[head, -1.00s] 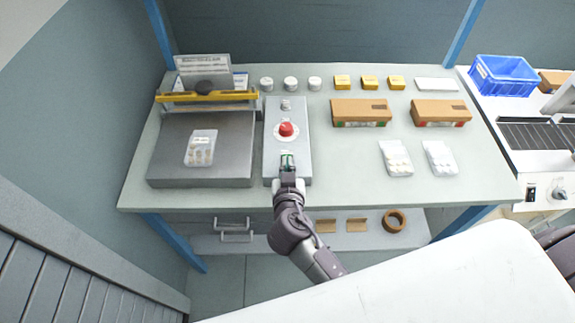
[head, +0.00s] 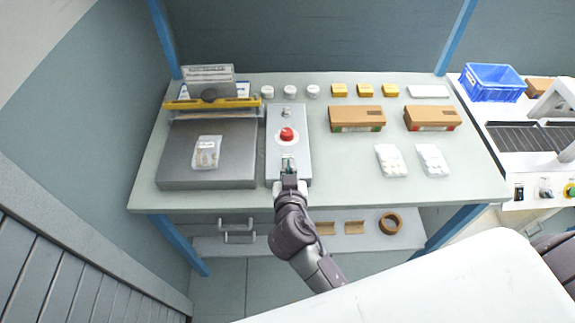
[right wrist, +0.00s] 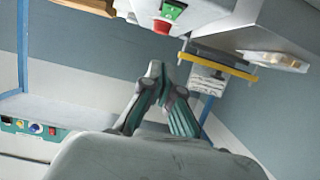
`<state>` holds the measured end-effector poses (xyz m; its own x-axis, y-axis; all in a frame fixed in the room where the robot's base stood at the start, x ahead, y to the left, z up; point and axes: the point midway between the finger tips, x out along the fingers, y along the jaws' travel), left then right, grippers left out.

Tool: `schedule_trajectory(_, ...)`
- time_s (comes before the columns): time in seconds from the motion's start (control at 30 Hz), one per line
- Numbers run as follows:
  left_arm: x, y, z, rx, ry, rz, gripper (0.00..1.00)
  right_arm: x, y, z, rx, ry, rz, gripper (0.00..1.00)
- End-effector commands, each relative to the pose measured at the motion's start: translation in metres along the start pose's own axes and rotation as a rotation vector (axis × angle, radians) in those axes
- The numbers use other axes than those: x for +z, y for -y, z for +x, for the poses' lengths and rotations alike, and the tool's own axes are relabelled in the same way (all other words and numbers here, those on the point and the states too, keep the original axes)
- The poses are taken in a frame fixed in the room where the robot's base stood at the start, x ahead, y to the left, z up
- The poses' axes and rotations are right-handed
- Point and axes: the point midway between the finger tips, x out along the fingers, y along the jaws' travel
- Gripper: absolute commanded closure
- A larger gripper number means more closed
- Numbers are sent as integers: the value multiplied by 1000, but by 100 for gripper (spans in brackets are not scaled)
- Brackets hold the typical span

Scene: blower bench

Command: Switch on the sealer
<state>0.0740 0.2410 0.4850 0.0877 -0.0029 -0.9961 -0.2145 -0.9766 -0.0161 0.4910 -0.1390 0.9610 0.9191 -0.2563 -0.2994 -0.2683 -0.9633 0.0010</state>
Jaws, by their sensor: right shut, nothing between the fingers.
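The sealer (head: 208,155) is a grey flat machine with a yellow bar (head: 215,103) across its back, at the left of the bench. Beside it is a grey control box (head: 274,153) with a red knob (head: 287,134) and a green switch (head: 285,160) near its front edge. In the right wrist view the green switch (right wrist: 173,10) and red knob (right wrist: 162,26) are at the top. My right gripper (head: 289,172) is at the box's front end by the green switch, partly hiding it. Its fingertips (right wrist: 157,70) are together and empty; contact with the switch cannot be told. My left gripper is not in view.
A clear pack (head: 207,152) lies on the sealer's plate. Jars, yellow boxes, two cardboard boxes (head: 357,117) and two white packs (head: 391,160) stand to the right. The bench front is bare between the control box and packs.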

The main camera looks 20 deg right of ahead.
Motion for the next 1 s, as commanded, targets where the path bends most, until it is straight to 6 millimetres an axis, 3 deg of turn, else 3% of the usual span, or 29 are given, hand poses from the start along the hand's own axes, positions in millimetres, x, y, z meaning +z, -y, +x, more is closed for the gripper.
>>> schedule_trajectory(0.17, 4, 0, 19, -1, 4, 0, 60, 12, 0, -34, 1, 1, 4, 100)
schedule_trajectory(0.4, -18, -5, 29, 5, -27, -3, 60, 15, 0, -65, 1, -1, 2, 100)
schedule_trajectory(1.0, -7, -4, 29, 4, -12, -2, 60, 14, 0, -70, 1, -3, 0, 100)
